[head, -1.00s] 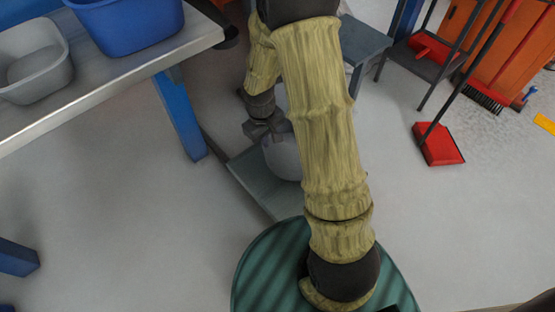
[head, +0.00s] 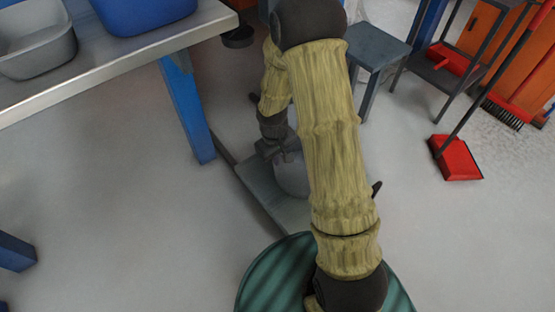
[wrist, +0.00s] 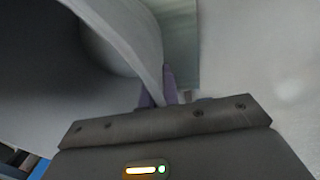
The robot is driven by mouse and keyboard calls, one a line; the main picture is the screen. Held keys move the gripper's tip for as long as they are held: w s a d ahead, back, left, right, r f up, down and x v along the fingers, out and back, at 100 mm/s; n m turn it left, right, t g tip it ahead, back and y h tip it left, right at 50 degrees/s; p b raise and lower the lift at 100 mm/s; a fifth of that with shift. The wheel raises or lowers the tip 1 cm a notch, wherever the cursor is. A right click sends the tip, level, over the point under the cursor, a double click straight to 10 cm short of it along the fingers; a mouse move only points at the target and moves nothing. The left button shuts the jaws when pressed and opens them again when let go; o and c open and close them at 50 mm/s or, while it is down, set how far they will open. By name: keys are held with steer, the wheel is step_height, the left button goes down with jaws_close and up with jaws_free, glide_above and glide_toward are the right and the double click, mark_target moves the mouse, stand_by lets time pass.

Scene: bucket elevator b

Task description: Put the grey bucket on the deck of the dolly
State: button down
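The grey bucket (head: 292,178) shows in the head view, partly hidden behind my arm. In the wrist view its pale wall (wrist: 135,45) runs down between the two purple fingers. My gripper (head: 277,150) is shut on this wall at the rim; the fingers also show in the wrist view (wrist: 160,92). The dolly's flat grey-green deck (head: 265,190) lies below the bucket in the head view, and a strip of it (wrist: 183,45) appears beside the bucket in the wrist view. I cannot tell whether the bucket's base touches the deck.
A workbench (head: 120,50) with a grey tub (head: 38,45) and a blue bin (head: 140,15) stands at the upper left; its blue leg (head: 188,110) is near the dolly. A grey stool (head: 378,50) stands behind. A red dustpan (head: 458,160) is at the right.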

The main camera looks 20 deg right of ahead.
steer(key=c, duration=1.7)
jaws_free()
steer(key=shift+r, duration=0.1)
steer(key=r+p, duration=0.2)
steer(key=r, duration=0.2)
steer(key=r+p, duration=0.2)
steer(key=r, duration=0.2)
steer(key=r+p, duration=0.3)
steer(key=r, duration=0.1)
steer(key=shift+s+a, duration=0.2)
steer(key=shift+a, duration=0.2)
steer(key=s+r+m, duration=0.1)
steer(key=s+r, duration=0.2)
steer(key=s, duration=0.1)
steer(key=s+d+r+m+t, duration=0.1)
steer(key=s+r+m, duration=0.1)
steer(key=s+r, duration=0.2)
steer(key=s+r+m+t+y, duration=0.1)
steer(key=s+r, duration=0.3)
steer(key=shift+s+d, duration=0.1)
steer(key=shift+d, duration=0.3)
